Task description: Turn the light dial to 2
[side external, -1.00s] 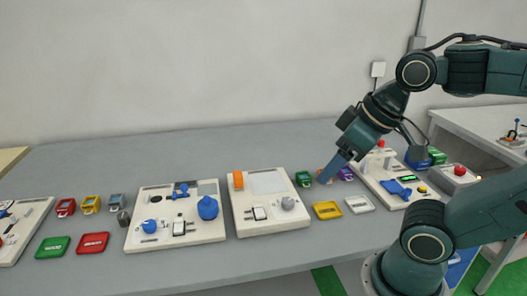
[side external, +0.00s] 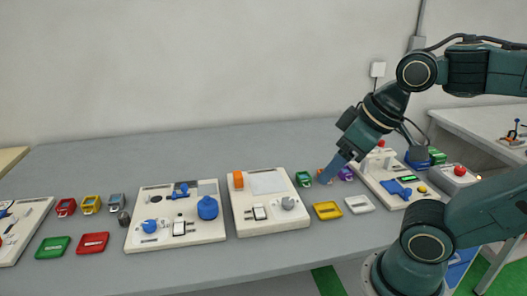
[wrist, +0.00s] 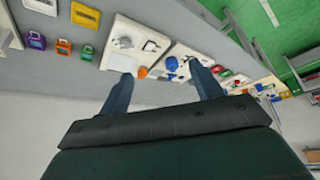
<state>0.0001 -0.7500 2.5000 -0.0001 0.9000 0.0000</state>
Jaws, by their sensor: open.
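A white board in the middle of the table carries a grey round knob (side external: 288,203), a switch (side external: 259,212) and an orange part (side external: 238,180). The grey knob also shows in the wrist view (wrist: 124,42). The board to its left carries a large blue knob (side external: 207,208) and a smaller blue knob (side external: 149,227). No readable label tells which one is the light dial, and no dial numbers can be read. My gripper (side external: 326,177) is right of the middle board, above the table and apart from the knobs. In the wrist view its two fingers (wrist: 163,78) are spread with nothing between them.
Yellow (side external: 327,210) and white (side external: 359,204) trays lie right of the middle board. Small green (side external: 303,179) and purple (side external: 346,174) items sit near my gripper. Another board (side external: 392,186) stands on the right. Green and red trays (side external: 93,242) lie at left. The back table strip is clear.

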